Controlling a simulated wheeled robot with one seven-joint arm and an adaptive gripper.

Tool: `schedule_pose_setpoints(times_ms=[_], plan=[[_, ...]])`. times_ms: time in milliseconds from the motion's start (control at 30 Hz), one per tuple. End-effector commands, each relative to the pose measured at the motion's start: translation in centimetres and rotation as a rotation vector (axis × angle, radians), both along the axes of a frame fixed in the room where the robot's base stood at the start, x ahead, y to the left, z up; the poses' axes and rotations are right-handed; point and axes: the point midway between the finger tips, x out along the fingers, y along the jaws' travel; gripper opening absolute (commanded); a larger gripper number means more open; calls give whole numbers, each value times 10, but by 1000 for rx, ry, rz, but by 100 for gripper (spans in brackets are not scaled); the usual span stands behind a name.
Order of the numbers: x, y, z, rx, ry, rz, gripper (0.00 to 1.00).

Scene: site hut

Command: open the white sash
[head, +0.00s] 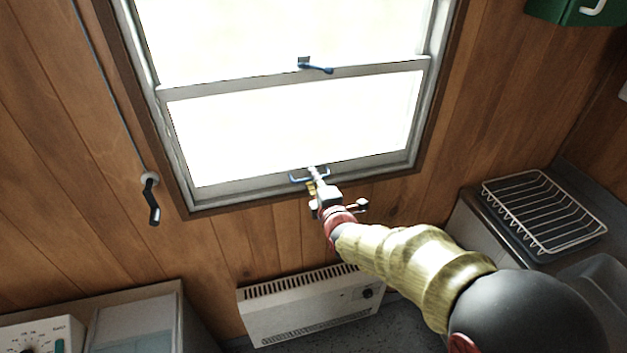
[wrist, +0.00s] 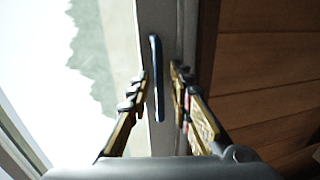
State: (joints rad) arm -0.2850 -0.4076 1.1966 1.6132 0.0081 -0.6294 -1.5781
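The white sash (head: 296,122) is the lower pane of the window in the head view, and its bottom rail rests at the sill, so it looks shut. A blue pull handle (head: 296,179) is fixed on its bottom rail. A blue catch (head: 315,66) sits on the rail between the two panes. My gripper (head: 315,178) is at the pull handle. In the wrist view the handle (wrist: 157,80) stands between the two open fingers (wrist: 160,90), with a gap visible on each side. Part of the handle is hidden behind the gripper in the head view.
A crank handle (head: 151,198) hangs on the wood wall left of the window. A white heater (head: 308,304) stands below it. A wire dish rack (head: 542,212) is on the counter at right. A green box (head: 574,12) hangs at the upper right.

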Motion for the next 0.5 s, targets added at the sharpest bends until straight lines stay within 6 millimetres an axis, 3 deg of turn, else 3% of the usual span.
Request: schedule_pose_setpoints(times_ms=[333,500], plan=[[4,1,-1,1,0,0,21],[4,1,-1,1,0,0,12]])
